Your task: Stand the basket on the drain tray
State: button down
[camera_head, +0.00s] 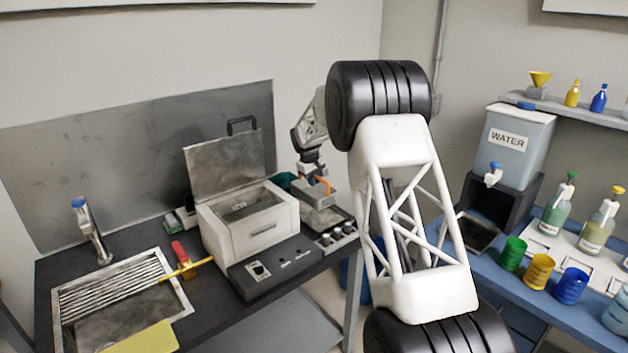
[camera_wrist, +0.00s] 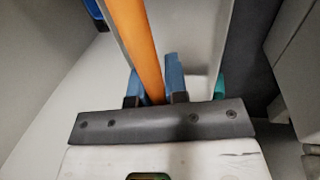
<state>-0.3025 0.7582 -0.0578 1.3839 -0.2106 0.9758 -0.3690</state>
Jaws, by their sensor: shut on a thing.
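My gripper (camera_head: 316,172) is to the right of the white machine in the head view. It is shut on an orange handle (camera_head: 325,184), which I take to be the handle of the basket. A grey metallic body (camera_head: 321,199) is just below it, partly hidden by my gripper. In the wrist view the orange handle (camera_wrist: 136,40) runs between the two blue fingers of my gripper (camera_wrist: 155,80). A slatted metal rack (camera_head: 115,285) lies over the sink at the left.
The white machine (camera_head: 257,228) stands with its metal lid (camera_head: 226,163) raised. Small round items (camera_head: 338,236) line the bench's right edge. A yellow-and-red tool (camera_head: 182,262) lies by the sink. A blue table (camera_head: 550,305) with cups, bottles and a water tank (camera_head: 517,148) is at right.

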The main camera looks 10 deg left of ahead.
aim_at(314, 196)
jog(key=shift+f, duration=0.15)
jog(key=shift+f, duration=2.9)
jog(key=shift+f, duration=0.6)
jog(key=c, duration=1.1)
grip_release()
jog(key=shift+o, duration=0.2)
jog(key=shift+s+a+r, duration=0.2)
jog(key=shift+r, duration=1.05)
jog(key=shift+s+a+r, duration=0.15)
jog(key=shift+r, duration=1.15)
jog(key=shift+s+a+r, duration=0.2)
jog(key=shift+r, duration=1.05)
